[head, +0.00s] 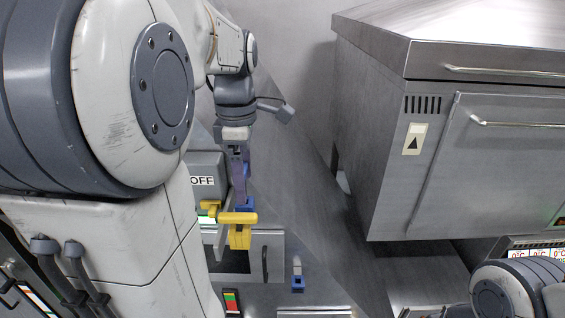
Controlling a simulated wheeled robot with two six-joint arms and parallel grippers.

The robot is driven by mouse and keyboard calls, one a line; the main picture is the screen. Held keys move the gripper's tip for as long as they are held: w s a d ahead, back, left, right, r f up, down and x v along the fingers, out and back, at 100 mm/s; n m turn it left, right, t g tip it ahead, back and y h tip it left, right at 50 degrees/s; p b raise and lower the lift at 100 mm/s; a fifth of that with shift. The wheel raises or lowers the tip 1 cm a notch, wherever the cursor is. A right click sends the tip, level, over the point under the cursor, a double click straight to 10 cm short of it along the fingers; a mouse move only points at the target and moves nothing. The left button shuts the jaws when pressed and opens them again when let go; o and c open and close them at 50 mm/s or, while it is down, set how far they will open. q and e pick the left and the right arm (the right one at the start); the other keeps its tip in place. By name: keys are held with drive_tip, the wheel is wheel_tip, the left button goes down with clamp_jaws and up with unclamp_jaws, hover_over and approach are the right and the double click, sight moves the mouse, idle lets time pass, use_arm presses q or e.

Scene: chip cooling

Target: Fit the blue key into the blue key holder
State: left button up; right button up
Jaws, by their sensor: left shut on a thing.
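My left gripper (238,165) reaches down in front of the grey OFF box, its jaws shut on a blue piece, which I take for the blue key (245,202). The key is partly hidden by the fingers and by a yellow T-shaped piece (238,219) below it. A small blue block with a pale upright part, which looks like the blue key holder (298,284), sits lower right on the grey surface. The held blue piece appears apart from this block. My right gripper is out of view; only part of my right arm shows at the lower right.
The grey OFF box (203,168) stands behind the yellow pieces. A black handle (265,263) and a red-green switch (231,301) are near the bottom. A large steel cabinet (385,150) fills the right side. My left arm hides much of the left.

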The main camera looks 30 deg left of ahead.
use_arm(q)
drive_tip(key=shift+f+b, duration=1.5)
drive_tip(key=shift+f, duration=0.55)
drive_tip(key=o, duration=1.1)
drive_tip(key=shift+r, duration=0.1)
wheel_tip(320, 180, up, 10)
drive_tip(key=shift+r+b, duration=0.2)
drive_tip(key=shift+b, duration=0.5)
